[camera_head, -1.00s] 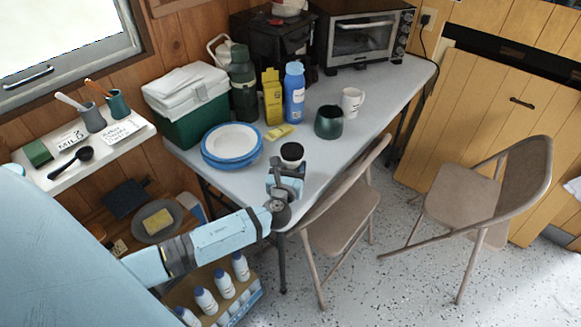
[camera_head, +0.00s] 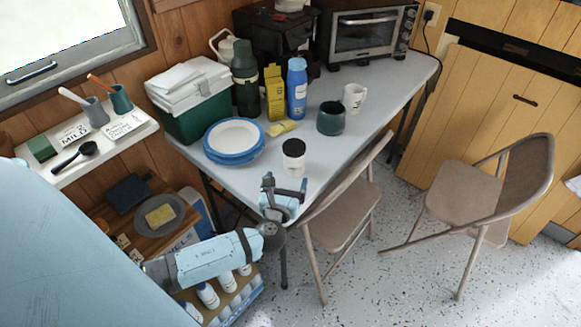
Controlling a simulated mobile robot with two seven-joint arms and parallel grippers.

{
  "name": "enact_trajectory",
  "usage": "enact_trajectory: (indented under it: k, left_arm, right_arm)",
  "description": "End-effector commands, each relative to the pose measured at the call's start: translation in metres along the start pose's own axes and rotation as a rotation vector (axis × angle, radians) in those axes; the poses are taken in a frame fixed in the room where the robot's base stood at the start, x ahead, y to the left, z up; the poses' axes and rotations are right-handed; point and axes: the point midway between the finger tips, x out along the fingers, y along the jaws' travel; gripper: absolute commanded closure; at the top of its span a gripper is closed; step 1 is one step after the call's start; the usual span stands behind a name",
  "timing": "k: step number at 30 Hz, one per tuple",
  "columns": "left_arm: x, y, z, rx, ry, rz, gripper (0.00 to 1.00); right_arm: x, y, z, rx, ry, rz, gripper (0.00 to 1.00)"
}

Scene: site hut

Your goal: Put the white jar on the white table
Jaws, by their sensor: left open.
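The white jar (camera_head: 293,161) with a black lid stands upright on the white table (camera_head: 335,165), near its front edge. My left gripper (camera_head: 284,187) is open and empty, just in front of the jar at the table's front corner. A small gap shows between the fingers and the jar. My right gripper is not in view.
Blue-rimmed plates (camera_head: 234,140), a dark green cup (camera_head: 331,118) and a yellow packet (camera_head: 281,128) are near the jar. Bottles, a cooler (camera_head: 190,100) and a toaster oven (camera_head: 368,35) stand behind. A folding chair (camera_head: 345,210) stands close against the table's front.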

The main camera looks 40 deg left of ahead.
Motion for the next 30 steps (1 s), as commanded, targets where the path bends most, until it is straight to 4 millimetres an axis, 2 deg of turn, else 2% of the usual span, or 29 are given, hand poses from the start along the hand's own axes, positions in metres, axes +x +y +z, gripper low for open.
enact_trajectory:
  k: [3,9,30]
  left_arm:
    - [-0.022,0.0,0.0,-0.001,0.002,-0.001,0.1]
    - [-0.041,0.0,0.001,-0.001,-0.001,0.0,0.1]
    - [-0.043,0.0,0.0,0.0,-0.001,0.0,0.1]
  right_arm:
    - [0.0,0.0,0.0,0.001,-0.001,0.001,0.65]
    - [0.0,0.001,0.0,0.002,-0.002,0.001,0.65]
    - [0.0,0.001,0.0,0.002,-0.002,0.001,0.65]
